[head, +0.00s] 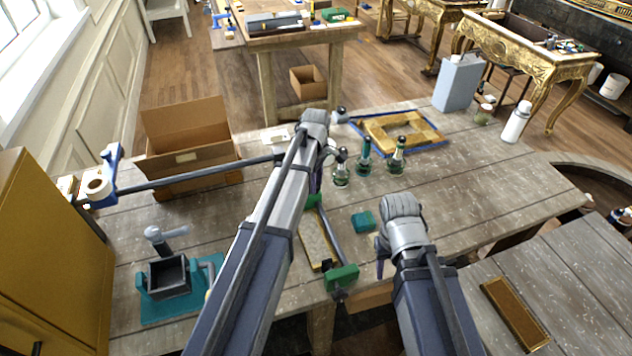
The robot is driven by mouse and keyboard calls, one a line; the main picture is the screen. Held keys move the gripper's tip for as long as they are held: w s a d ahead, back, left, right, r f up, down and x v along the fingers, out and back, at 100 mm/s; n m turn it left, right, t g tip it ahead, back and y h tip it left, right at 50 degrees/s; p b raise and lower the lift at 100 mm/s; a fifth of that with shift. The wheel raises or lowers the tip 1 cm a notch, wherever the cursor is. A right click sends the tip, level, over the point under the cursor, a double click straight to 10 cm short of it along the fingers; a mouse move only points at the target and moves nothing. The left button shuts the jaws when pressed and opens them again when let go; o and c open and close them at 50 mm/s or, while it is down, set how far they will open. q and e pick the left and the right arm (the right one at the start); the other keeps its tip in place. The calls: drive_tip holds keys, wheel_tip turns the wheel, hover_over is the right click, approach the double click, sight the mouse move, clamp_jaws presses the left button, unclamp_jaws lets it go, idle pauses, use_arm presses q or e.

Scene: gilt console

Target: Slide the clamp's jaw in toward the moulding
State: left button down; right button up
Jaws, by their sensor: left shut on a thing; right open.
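A bar clamp with green ends lies on the wooden bench. Its near green end (342,278) has a dark screw and sits at the bench's front edge. Its grey bar (330,235) runs away from me to a green jaw (313,201), partly hidden by my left arm. A pale gilt moulding (314,240) lies along the left of the bar, between the two ends, also partly covered by my arm. My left gripper (317,184) is at the far jaw and shut on it; its fingers are mostly hidden. My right gripper (382,256) is open and empty, right of the bar.
A teal block (363,222) lies near my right gripper.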

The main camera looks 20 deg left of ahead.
use_arm(q)
drive_tip(key=shift+s, duration=0.15)
idle(0.6)
drive_tip(key=shift+s+d, duration=0.4)
drive_tip(key=shift+s, duration=0.15)
drive_tip(key=c, duration=0.5)
unclamp_jaws()
drive_tip(key=shift+w, duration=0.1)
drive_tip(key=shift+r, duration=0.15)
wheel_tip(320, 180, up, 8)
drive_tip(key=p, duration=0.8)
drive_tip(key=shift+f, duration=0.2)
